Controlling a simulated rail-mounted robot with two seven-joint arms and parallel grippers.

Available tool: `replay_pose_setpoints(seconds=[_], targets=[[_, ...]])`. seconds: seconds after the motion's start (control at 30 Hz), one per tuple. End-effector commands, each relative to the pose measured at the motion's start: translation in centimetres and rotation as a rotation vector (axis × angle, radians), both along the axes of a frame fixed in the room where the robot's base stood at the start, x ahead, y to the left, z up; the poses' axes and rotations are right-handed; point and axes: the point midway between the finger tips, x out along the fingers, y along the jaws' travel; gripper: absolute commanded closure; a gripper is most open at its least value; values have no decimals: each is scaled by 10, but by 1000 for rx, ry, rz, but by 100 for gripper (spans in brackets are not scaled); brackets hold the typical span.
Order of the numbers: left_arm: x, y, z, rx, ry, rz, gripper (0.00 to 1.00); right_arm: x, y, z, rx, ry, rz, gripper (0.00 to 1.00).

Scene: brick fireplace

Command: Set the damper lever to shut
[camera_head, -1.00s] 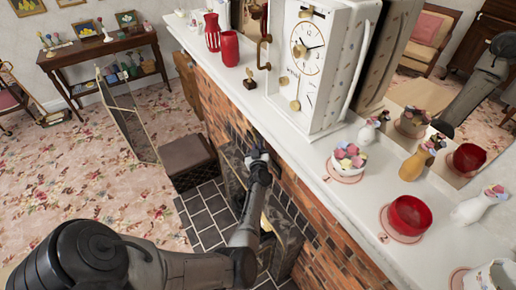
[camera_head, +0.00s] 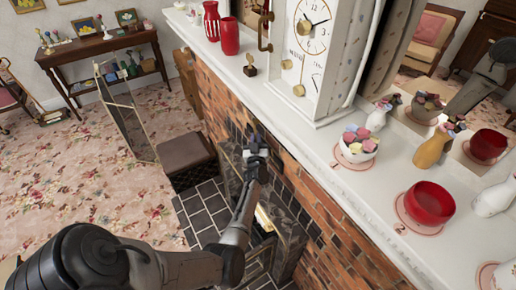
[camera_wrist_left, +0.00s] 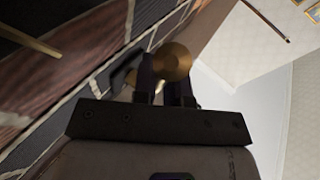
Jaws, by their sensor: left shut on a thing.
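The damper lever shows in the left wrist view as a round brass knob (camera_wrist_left: 172,62), close to the dark brick face. My left gripper (camera_wrist_left: 165,85) is shut on it, with the dark fingers around the knob's stem. In the head view my left gripper (camera_head: 254,145) is up against the brick front, below the mantel's edge. The lever is mostly hidden there behind the gripper. Its exact setting cannot be told, and no shut mark is readable. My right gripper is not in view.
The white mantel shelf (camera_head: 345,195) overhangs the brick front and carries a clock (camera_head: 308,50), red vases (camera_head: 229,37), a cup of sweets (camera_head: 357,145) and a red bowl (camera_head: 429,202). A folding screen (camera_head: 125,120) and a brown-topped box (camera_head: 184,151) stand left of the hearth (camera_head: 205,213).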

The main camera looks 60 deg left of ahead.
Motion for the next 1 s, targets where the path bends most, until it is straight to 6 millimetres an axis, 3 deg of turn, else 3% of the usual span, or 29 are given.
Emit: replay_pose_setpoints(seconds=[0.03, 0.5, 0.7, 1.0], targets=[[0, 5, -12, 51, 1, 1, 100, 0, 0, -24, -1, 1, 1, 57], [0, 35, -9, 473, -1, 1, 100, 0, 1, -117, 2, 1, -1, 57], [0, 43, -4, 605, -1, 1, 100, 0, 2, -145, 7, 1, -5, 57], [0, 51, 3, 722, -3, 0, 100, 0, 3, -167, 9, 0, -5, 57]])
